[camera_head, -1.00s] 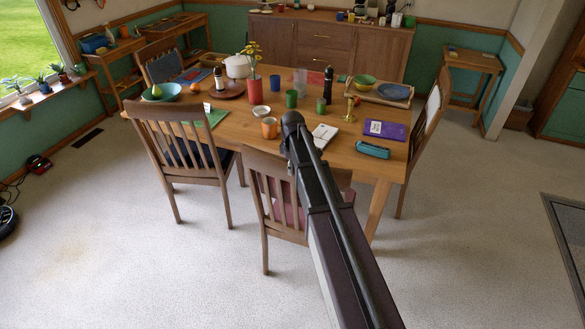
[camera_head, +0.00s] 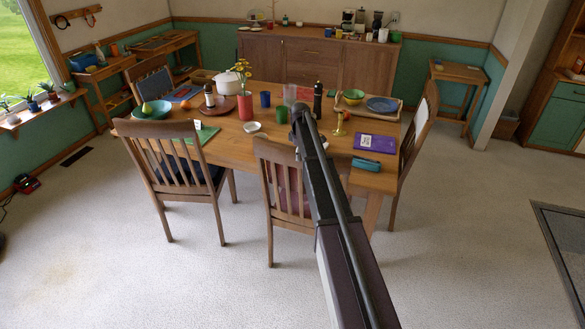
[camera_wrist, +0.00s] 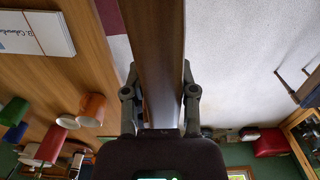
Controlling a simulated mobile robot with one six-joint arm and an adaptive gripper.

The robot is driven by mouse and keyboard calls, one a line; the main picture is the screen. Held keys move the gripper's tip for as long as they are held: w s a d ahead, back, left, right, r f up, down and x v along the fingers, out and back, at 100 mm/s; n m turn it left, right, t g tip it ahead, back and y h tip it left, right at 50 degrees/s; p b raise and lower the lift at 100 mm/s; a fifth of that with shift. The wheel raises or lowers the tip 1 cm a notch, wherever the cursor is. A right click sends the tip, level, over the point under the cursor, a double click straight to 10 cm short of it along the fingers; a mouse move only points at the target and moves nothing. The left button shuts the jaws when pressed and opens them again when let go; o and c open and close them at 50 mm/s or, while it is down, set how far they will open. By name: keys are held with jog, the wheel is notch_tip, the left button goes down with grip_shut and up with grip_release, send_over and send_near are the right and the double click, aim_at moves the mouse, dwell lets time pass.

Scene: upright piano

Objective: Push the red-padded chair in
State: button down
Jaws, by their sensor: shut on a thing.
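The red-padded chair (camera_head: 270,195) stands upright at the near side of the wooden table (camera_head: 215,145), its back towards me. Its dark red pad shows between the slats, partly hidden by my arm. In the wrist view, my gripper (camera_wrist: 160,105) has one finger on each side of a brown wooden bar of the chair's back (camera_wrist: 155,45) and is shut on it. A dark red patch of the pad (camera_wrist: 109,16) shows beside the bar. In the head view my arm hides the grip. How far the seat reaches under the table is hard to tell.
A second wooden chair (camera_head: 185,170) with a dark pad stands to the left. Another chair (camera_head: 421,115) is at the table's right end. Cups, bowls and a purple book (camera_head: 375,144) lie on the table. Open carpet (camera_head: 150,285) lies in front.

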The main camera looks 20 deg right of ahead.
jog(key=w+d, duration=0.3)
jog(key=w, duration=0.2)
jog(key=shift+d, duration=0.35)
jog(key=shift+w, duration=0.1)
jog(key=shift+c, duration=2)
grip_release()
jog(key=shift+a, duration=0.1)
jog(key=s+a, duration=0.7)
jog(key=s, duration=0.3)
jog(key=s+a, duration=0.7)
jog(key=s, duration=0.4)
notch_tip(320, 180, up, 14)
jog(key=a+p, duration=0.1)
jog(key=p, duration=1.3)
jog(key=shift+s+a+r, duration=0.2)
jog(key=shift+s+r, duration=0.05)
jog(key=shift+s, duration=0.05)
